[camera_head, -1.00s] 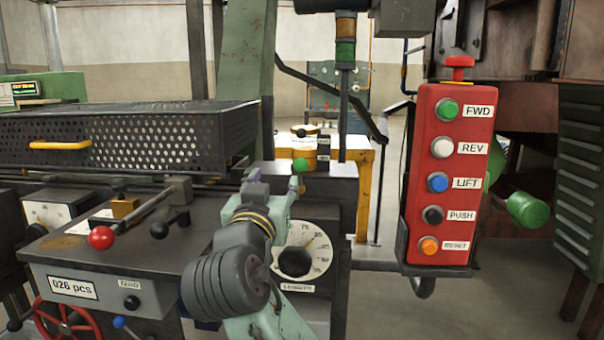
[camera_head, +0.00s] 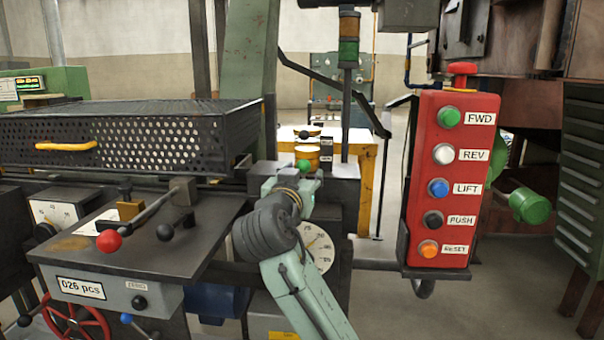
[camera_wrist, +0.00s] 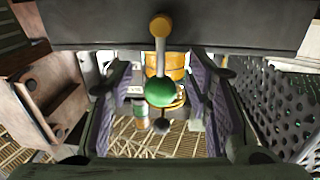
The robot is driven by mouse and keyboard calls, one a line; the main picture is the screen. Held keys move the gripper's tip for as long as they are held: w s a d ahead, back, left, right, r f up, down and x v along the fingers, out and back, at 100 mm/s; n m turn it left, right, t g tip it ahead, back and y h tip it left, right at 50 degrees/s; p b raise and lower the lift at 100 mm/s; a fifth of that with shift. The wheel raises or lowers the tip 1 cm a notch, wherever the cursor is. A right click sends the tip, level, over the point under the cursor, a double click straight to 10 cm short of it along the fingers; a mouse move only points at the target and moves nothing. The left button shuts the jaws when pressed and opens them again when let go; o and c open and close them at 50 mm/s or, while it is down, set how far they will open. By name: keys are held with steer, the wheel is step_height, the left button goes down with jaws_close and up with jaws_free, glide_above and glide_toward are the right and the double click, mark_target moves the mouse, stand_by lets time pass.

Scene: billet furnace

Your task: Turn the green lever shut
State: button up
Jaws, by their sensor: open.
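The green lever's ball knob (camera_head: 304,165) shows in the head view just above and beyond my gripper (camera_head: 306,180), in front of a yellow round body (camera_head: 306,155). In the wrist view the green ball (camera_wrist: 160,92) is in the middle, on a short rod leading to a yellow end (camera_wrist: 160,26). My gripper (camera_wrist: 158,80) is open there, with one purple-lined finger on each side of the ball and a visible gap at both sides. Whether the ball lies fully between the fingers in depth, I cannot tell.
A second lever with a black knob (camera_head: 304,133) stands behind the green one. The red button box (camera_head: 446,200) hangs to the right. A dial (camera_head: 317,250) sits below my gripper.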

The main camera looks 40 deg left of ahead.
jaws_close()
stand_by(0.7)
